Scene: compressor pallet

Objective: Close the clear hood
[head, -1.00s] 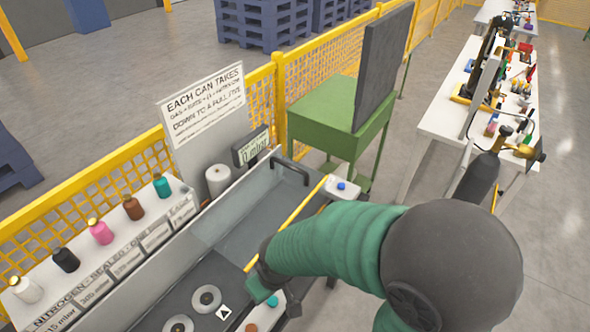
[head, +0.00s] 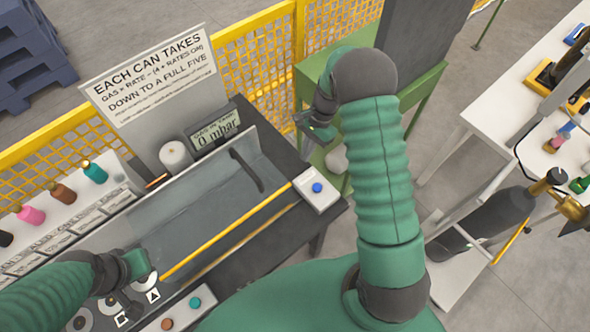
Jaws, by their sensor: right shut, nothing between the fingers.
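The clear hood (head: 205,215) is a see-through cover over the grey trough of the station. A yellow bar (head: 225,233) runs along its near edge, with a fainter parallel line below it. I cannot tell whether that edge rests fully down. A dark handle-like bar (head: 247,171) shows at the trough's far end. My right gripper (head: 318,128) is shut and empty, raised beyond the far right end of the station, apart from the hood. My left gripper (head: 132,302) is over the dark panel with white discs, by the yellow bar's left end; its jaws are unclear.
A white box with a blue button (head: 317,188) sits at the bar's right end. A display (head: 215,130) reads 0 mbar beside a white roll (head: 175,156). A green stand (head: 420,98) and yellow fence (head: 250,60) are behind. Coloured cans (head: 62,193) line the left.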

